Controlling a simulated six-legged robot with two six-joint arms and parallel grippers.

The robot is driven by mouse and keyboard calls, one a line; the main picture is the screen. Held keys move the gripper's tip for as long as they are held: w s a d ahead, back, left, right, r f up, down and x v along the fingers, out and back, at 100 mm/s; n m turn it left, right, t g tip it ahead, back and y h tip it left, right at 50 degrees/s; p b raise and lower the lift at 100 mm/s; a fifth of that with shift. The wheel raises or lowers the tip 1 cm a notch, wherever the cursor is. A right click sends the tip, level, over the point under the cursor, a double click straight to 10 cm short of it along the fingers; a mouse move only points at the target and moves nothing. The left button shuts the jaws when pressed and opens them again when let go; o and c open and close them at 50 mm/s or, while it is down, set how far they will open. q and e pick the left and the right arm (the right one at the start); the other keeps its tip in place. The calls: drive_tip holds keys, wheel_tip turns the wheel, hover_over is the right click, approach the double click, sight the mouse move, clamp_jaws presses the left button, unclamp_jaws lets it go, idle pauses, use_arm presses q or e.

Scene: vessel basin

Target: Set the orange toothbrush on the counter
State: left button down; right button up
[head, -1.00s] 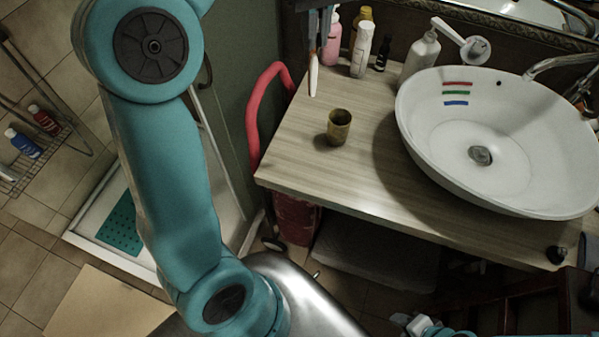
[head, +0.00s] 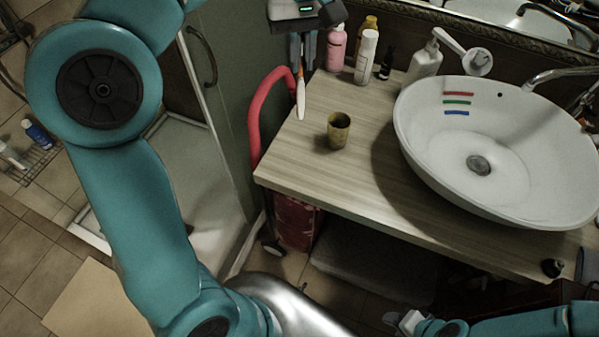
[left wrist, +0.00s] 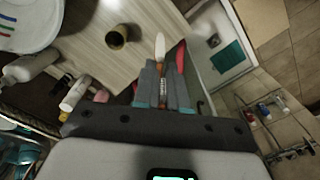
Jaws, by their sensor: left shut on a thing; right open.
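The orange toothbrush (head: 300,98) hangs upright from my left gripper (head: 302,62), its pale end pointing down over the left part of the wooden counter (head: 370,190). I cannot tell whether its lower end touches the counter. In the left wrist view the toothbrush (left wrist: 160,46) sticks out between the grey fingers of my left gripper (left wrist: 164,80), which is shut on its orange part. My right gripper (head: 406,322) shows at the bottom edge, below the counter, open and partly cut off; nothing shows in it.
A brown-green cup (head: 339,131) stands on the counter right of the toothbrush. A white basin (head: 520,190) with three coloured strips fills the right. Several bottles, one pink (head: 336,48), stand at the back. A red curved handle (head: 258,115) rises beside the left edge.

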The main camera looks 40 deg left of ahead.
use_arm(q)
wheel_tip(320, 180, down, 20)
drive_tip(key=d+b, duration=0.1)
drive_tip(key=b, duration=0.1)
drive_tip(key=shift+w+r, duration=0.15)
drive_tip(key=c, duration=1.2)
unclamp_jaws()
drive_tip(key=shift+f, duration=0.2)
drive_tip(key=shift+r, duration=0.1)
